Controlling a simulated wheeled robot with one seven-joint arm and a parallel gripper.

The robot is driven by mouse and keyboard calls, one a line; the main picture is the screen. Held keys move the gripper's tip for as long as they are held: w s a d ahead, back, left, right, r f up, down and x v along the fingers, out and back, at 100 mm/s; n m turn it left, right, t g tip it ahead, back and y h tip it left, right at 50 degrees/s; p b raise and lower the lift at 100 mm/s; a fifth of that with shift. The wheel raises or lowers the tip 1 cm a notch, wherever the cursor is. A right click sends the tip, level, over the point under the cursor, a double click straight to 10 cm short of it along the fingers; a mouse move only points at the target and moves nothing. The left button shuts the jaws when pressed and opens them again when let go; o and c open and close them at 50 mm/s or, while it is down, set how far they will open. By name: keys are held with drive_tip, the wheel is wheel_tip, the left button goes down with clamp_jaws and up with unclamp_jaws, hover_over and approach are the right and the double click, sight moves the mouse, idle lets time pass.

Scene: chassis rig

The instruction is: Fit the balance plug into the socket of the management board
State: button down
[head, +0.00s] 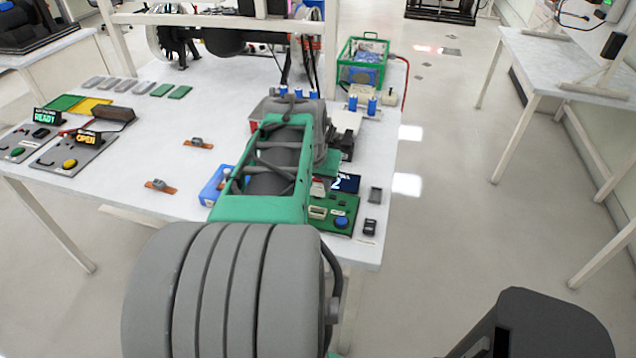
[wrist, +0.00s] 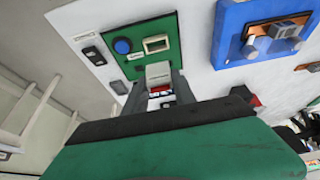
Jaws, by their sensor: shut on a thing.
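The management board (wrist: 118,38) is a green board at the top of the wrist view, with a round blue button and a pale socket (wrist: 156,44). The board also shows in the head view (head: 345,207), beside my arm, with its socket (head: 318,212) and blue button. My gripper (wrist: 158,82) is shut on a pale, blocky plug, the balance plug (wrist: 158,70). The plug is close to the socket in the wrist view and looks apart from it; its height above the board is unclear. My arm hides most of my gripper in the head view.
A small screen showing 2 (head: 345,183) stands behind the board. Small black parts (head: 370,227) lie to its right, near the table edge. A blue holder (wrist: 262,30) is on the other side. A green crate (head: 362,62) stands farther back. The table's left middle has free room.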

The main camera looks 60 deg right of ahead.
sight(316, 195)
drive_tip(key=shift+w+f+b, duration=0.15)
drive_tip(key=shift+f+b, duration=1.45)
drive_tip(key=shift+f, duration=0.85)
drive_tip(key=shift+f+b, duration=0.1)
drive_tip(key=shift+b, duration=0.2)
drive_tip(key=shift+f, duration=0.35)
drive_tip(key=shift+f+b, duration=0.75)
drive_tip(key=shift+b, duration=0.05)
drive_tip(key=shift+r, duration=0.1)
drive_tip(key=shift+r+p, duration=0.6)
drive_tip(key=shift+r, duration=0.25)
idle(0.6)
drive_tip(key=shift+f+b, duration=0.15)
drive_tip(key=shift+b, duration=0.15)
drive_tip(key=shift+f, duration=0.35)
